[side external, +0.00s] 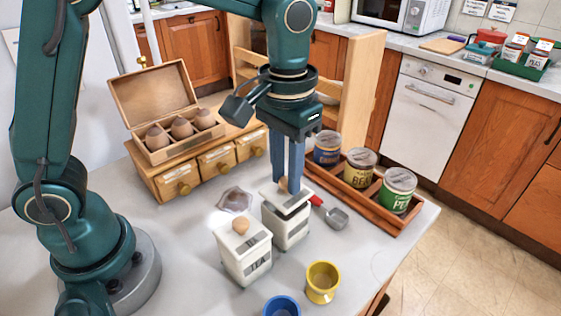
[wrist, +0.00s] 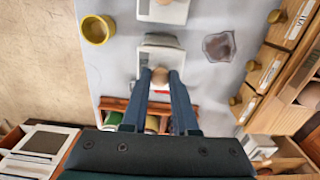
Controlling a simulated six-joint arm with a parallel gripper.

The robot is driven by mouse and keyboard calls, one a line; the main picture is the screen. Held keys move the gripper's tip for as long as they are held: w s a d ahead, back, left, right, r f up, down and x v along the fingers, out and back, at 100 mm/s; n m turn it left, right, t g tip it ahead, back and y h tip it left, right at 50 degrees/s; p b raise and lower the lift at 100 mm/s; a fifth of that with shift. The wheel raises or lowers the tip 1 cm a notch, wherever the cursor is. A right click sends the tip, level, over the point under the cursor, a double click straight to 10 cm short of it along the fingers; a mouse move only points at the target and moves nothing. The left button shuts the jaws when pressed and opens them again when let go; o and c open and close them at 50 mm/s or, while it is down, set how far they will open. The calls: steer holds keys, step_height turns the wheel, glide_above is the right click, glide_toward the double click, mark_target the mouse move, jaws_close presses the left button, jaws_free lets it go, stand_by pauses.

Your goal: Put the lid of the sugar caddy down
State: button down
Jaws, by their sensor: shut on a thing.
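The lid (side external: 294,200) is a white square plate with a round wooden knob (wrist: 160,75). My gripper (side external: 288,186) points down and is shut on the knob, with a finger on each side of it. The lid is over a white caddy (side external: 287,228), whose label I cannot read. A dark gap shows between the lid and the caddy's rim, so the lid seems slightly raised. In the wrist view the lid (wrist: 159,60) covers part of the caddy, and a grey strip shows beyond it. The fingers hide part of the knob.
A closed white TEA caddy (side external: 245,252) stands close at the front left. A yellow cup (side external: 323,281) and blue cup (side external: 282,307) are in front. A scoop (side external: 335,217) lies right, near a wooden tray of tins (side external: 408,222). A dark clear packet (side external: 235,200) lies left.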

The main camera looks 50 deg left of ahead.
steer(key=shift+f, duration=0.7)
steer(key=shift+f, duration=0.25)
steer(key=c, duration=0.7)
jaws_free()
steer(key=shift+r, duration=0.1)
